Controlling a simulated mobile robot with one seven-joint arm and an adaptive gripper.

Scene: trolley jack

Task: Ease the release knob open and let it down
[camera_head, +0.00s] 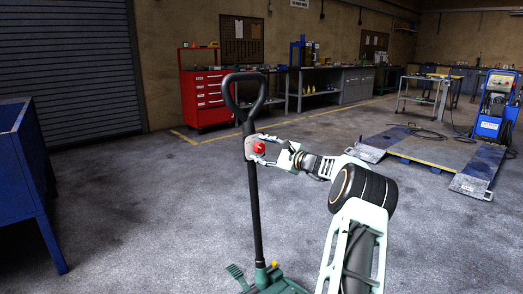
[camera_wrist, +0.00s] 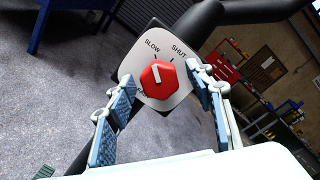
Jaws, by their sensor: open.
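The red release knob (camera_head: 259,147) sits on a pale plate (camera_head: 249,147) on the black handle (camera_head: 256,210) of the trolley jack. In the wrist view the knob (camera_wrist: 158,84) is many-sided, with a white mark pointing up, near the SLOW tick. The plate (camera_wrist: 130,66) reads SLOW and SHUT; a third label at its lower left is partly hidden. My gripper (camera_head: 267,149) is at the knob from the right. In the wrist view its open fingers (camera_wrist: 160,78) stand either side of the knob, with gaps showing. The jack's green base (camera_head: 275,284) is cut off below.
A blue bin (camera_head: 22,160) stands at the left. A red tool cabinet (camera_head: 204,98) and a workbench (camera_head: 340,85) line the back wall. A low platform (camera_head: 425,147) lies at the right. The floor around the handle is clear.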

